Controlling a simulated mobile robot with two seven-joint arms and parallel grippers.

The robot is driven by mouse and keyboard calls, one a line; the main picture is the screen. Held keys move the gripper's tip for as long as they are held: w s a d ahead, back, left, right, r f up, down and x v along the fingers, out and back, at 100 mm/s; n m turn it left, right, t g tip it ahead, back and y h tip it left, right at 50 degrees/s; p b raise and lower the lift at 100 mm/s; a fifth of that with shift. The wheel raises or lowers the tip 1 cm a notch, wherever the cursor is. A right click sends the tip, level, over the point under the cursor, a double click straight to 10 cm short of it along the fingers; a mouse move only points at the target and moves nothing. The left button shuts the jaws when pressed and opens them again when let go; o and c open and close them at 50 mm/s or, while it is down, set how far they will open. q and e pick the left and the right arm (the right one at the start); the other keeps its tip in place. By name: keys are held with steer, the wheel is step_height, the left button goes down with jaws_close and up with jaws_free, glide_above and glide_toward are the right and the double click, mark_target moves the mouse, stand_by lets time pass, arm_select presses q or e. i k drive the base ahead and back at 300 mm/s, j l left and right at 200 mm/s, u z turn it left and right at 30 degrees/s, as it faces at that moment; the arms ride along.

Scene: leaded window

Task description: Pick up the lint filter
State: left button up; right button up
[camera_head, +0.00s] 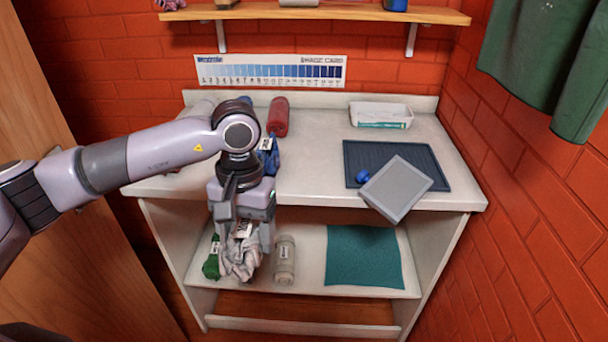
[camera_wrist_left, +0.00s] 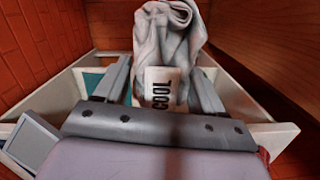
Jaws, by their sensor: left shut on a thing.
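A flat grey framed panel (camera_head: 397,188), which looks like the lint filter, lies tilted on the dark ribbed mat (camera_head: 430,160) at the right of the worktop. Its near corner reaches over the front edge. A framed panel that seems to be the same one (camera_wrist_left: 32,142) shows at the lower left of the left wrist view. My left gripper (camera_head: 243,238) points down in front of the worktop, left of the panel and apart from it. It is shut on a crumpled grey cloth (camera_wrist_left: 168,35) with a white label reading "COOL" (camera_wrist_left: 162,88). My right gripper is out of view.
A small blue object (camera_head: 362,175) touches or nearly touches the panel. A white tray (camera_head: 381,114) and a red roll (camera_head: 278,116) stand behind. On the lower shelf are a green item (camera_head: 211,262), a grey-green roll (camera_head: 284,261) and a teal mat (camera_head: 363,256).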

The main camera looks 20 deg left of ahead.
mark_target(398, 185)
steer(key=k, duration=0.45)
steer(key=k+z, duration=0.1)
steer(key=z, duration=0.3)
steer(key=k+z, duration=0.1)
steer(key=z, duration=1.25)
steer(key=i+j, duration=0.1)
steer(key=j, duration=0.6)
steer(key=i+j, duration=0.1)
steer(key=j, duration=0.55)
steer(key=i+j, duration=0.1)
steer(key=j, duration=0.6)
steer(key=z, duration=0.05)
